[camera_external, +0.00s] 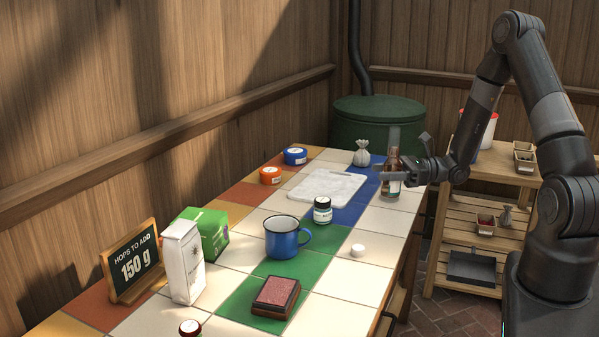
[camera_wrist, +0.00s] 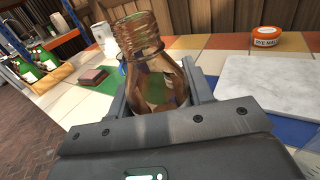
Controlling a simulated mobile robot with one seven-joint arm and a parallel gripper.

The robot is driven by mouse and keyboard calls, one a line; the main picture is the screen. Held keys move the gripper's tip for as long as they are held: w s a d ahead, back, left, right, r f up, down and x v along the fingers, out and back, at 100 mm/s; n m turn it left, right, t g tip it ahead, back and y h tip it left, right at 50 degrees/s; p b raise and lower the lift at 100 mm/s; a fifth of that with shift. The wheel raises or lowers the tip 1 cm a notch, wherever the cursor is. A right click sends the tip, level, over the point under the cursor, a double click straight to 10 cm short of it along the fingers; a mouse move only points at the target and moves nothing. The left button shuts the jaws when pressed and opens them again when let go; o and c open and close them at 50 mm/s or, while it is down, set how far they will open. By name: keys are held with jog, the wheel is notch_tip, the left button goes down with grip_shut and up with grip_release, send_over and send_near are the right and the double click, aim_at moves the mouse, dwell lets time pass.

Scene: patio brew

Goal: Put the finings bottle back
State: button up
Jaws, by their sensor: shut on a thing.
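The finings bottle looks to be the brown glass bottle (camera_external: 391,184) with a pale label, at the far right end of the tiled table. My gripper (camera_external: 390,172) is shut around it from the right. In the wrist view the bottle (camera_wrist: 145,62) sits between my two fingers, its neck uncapped and pointing up in the picture, slightly tilted. I cannot tell whether its base touches the tiles. A small white cap (camera_external: 358,250) lies on the table nearer the camera.
A white board (camera_external: 326,188) and a small tied bag (camera_external: 362,153) are near the bottle. A wooden shelf (camera_external: 470,222) stands right, beyond a gap.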

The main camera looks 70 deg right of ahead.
jog(key=shift+w+a+f, duration=0.6)
jog(key=shift+w+f, duration=0.2)
jog(key=shift+f, duration=0.5)
jog(key=shift+w+a+f, duration=0.65)
jog(key=shift+w+f, duration=0.15)
jog(key=shift+f, duration=0.45)
jog(key=shift+w+a+f, duration=0.6)
jog(key=shift+w+f, duration=0.2)
jog(key=shift+f, duration=0.5)
jog(key=o, duration=1.1)
jog(key=shift+f, duration=0.15)
jog(key=shift+o, duration=0.2)
